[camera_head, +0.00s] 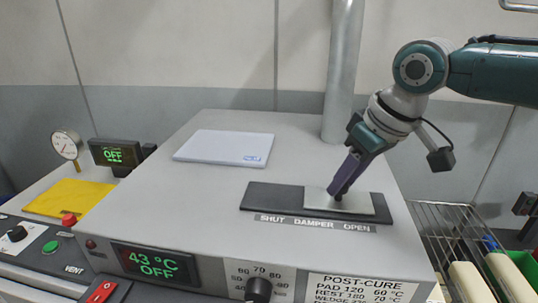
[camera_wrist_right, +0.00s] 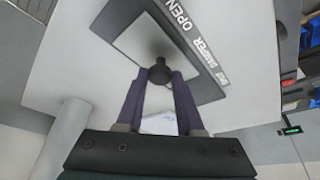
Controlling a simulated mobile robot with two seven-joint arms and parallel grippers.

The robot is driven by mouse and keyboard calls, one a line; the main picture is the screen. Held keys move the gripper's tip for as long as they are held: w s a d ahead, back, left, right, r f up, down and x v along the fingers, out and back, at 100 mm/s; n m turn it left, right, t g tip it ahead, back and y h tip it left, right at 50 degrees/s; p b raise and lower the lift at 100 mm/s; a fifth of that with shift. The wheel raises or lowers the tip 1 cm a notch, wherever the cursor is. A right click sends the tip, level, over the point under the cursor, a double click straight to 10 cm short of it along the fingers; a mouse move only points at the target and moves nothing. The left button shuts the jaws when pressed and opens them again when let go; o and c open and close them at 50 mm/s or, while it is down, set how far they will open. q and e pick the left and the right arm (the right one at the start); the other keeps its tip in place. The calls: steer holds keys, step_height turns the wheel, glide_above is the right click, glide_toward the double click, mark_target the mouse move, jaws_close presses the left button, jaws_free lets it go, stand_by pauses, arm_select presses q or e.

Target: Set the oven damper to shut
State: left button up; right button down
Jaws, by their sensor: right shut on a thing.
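The damper is a pale sliding plate (camera_head: 362,201) on a dark track (camera_head: 270,197) on top of the grey oven (camera_head: 200,190). The plate sits toward the OPEN end of the label (camera_head: 314,223), which reads SHUT, DAMPER, OPEN from left to right. My right gripper (camera_head: 338,194) reaches down onto the plate. In the right wrist view its purple fingers (camera_wrist_right: 158,88) are shut on the dark round damper knob (camera_wrist_right: 159,72). The plate (camera_wrist_right: 135,45) shows around the knob there. My left gripper is in neither view.
A vertical metal pipe (camera_head: 343,70) rises behind the damper. A white panel (camera_head: 225,147) lies on the oven top at left. The oven display (camera_head: 155,263) reads 43 °C OFF. A wire rack (camera_head: 455,235) with pale blocks stands at right. The track's left part is bare.

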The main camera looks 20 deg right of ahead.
steer(key=w+a+b, duration=0.1)
steer(key=a, duration=0.1)
steer(key=w+a+b, duration=0.1)
steer(key=w+a, duration=0.1)
steer(key=a, duration=0.1)
steer(key=w+a+b, duration=0.1)
steer(key=w+a, duration=0.1)
steer(key=a, duration=0.1)
steer(key=shift+a+f, duration=0.15)
steer(key=shift+a, duration=0.05)
steer(key=shift+w+a, duration=0.2)
steer(key=shift+a, duration=0.05)
steer(key=shift+r, duration=0.2)
steer(key=c, duration=0.6)
jaws_free()
steer(key=shift+a, duration=0.1)
steer(key=shift+o, duration=0.3)
